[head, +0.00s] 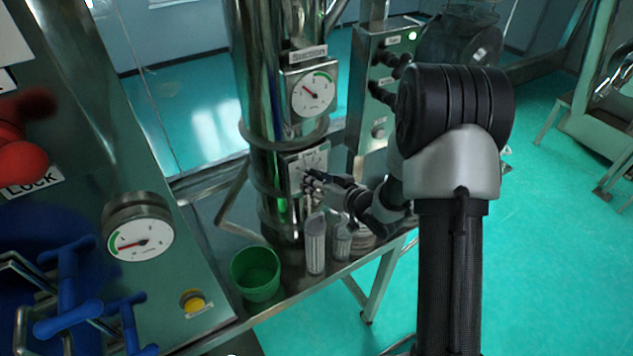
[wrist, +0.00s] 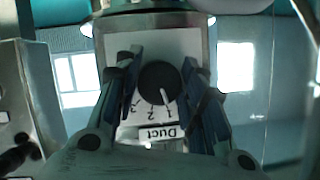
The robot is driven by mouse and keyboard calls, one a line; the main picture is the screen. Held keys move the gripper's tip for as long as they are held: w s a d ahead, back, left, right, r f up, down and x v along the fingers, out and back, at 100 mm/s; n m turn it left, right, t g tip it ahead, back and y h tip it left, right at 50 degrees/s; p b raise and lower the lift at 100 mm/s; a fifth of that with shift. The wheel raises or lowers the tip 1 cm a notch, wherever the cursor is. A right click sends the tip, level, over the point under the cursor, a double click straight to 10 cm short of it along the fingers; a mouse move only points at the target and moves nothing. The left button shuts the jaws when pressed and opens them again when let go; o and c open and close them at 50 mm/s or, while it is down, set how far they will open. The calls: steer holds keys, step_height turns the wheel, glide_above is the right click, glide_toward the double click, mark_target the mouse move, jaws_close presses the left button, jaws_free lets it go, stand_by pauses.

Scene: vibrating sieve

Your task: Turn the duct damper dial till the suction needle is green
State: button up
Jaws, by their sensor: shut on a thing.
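The suction gauge (head: 314,93) sits on the steel duct under a "Suction" label. Its red needle points up and left, while the green arc lies at the upper right; the needle appears outside the green. Below it is the duct damper plate (head: 296,160), its dial mostly hidden by my gripper (head: 314,181). In the wrist view the round black dial (wrist: 159,83) stands between the two fingers of my gripper (wrist: 164,84), which is shut on it. The dial's white pointer line is near the "1". The plate carries printed numbers and a "Duct" label, seen upside down.
A green cup (head: 255,274) and grey cylinders (head: 315,245) stand on the bench below the duct. A control box (head: 378,90) with knobs and a lit green light is right of the duct. Another gauge (head: 139,238) and blue handles (head: 70,290) are at left.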

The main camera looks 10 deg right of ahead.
stand_by(0.3)
steer(key=o, duration=1)
steer(key=shift+o, duration=0.2)
steer(key=v, duration=1.2)
